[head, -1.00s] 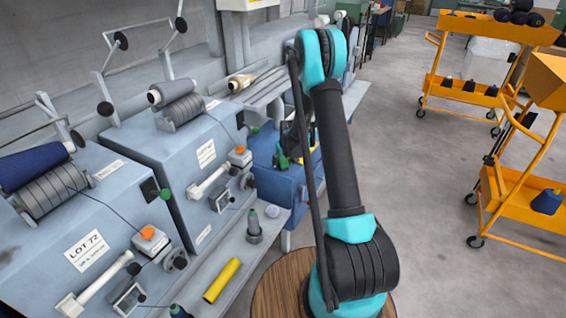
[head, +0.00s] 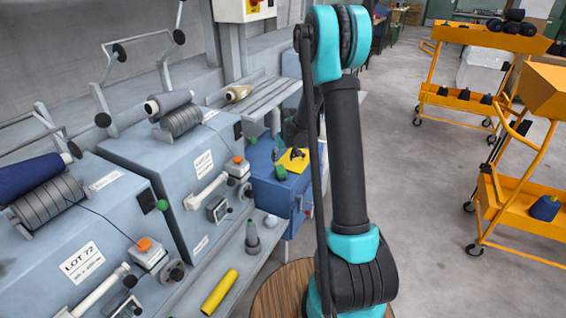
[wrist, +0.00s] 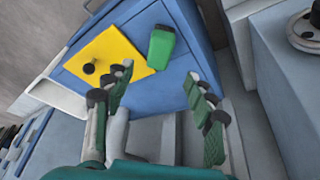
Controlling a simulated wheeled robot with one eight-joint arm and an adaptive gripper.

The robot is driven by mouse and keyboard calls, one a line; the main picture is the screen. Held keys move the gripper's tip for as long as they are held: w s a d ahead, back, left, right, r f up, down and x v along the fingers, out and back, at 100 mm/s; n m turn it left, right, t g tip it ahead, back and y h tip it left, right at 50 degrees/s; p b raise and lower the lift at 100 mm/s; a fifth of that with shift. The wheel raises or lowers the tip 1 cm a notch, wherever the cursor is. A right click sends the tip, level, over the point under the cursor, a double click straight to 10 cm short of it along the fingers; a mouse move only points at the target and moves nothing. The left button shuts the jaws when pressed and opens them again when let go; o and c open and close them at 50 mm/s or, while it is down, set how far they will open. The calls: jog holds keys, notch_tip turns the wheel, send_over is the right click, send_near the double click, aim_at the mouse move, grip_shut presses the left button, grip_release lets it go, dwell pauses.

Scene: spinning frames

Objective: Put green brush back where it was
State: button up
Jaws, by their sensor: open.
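The green brush (wrist: 162,46), a small green block shape in view, lies on the blue cabinet top beside a yellow cloth. It also shows in the head view (head: 281,173), at the cloth's lower left corner. My gripper (wrist: 160,73) is open and empty in the wrist view. Its two fingers stand well apart, and the brush appears beyond the fingertips, between their lines, not touched. In the head view my gripper is mostly hidden behind my arm. The yellow cloth (wrist: 110,55) has a small dark knob-like thing on it; the cloth is also in the head view (head: 299,163).
The blue cabinet (head: 268,198) stands past the grey winding machines (head: 190,160). A grey ledge (head: 262,262) carries a yellow tube (head: 219,292) and a grey cone (head: 252,238). Orange trolleys (head: 470,105) stand at the right, with free floor between.

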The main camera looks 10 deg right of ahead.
jog(key=s+d+r, duration=0.1)
jog(key=s+r, duration=0.5)
jog(key=s, duration=0.3)
jog(key=s+d+m, duration=0.1)
jog(key=s+d, duration=0.1)
jog(key=s, duration=2.6)
jog(key=shift+d+m+h, duration=0.25)
jog(key=shift+m+h, duration=0.15)
jog(key=shift+s, duration=0.1)
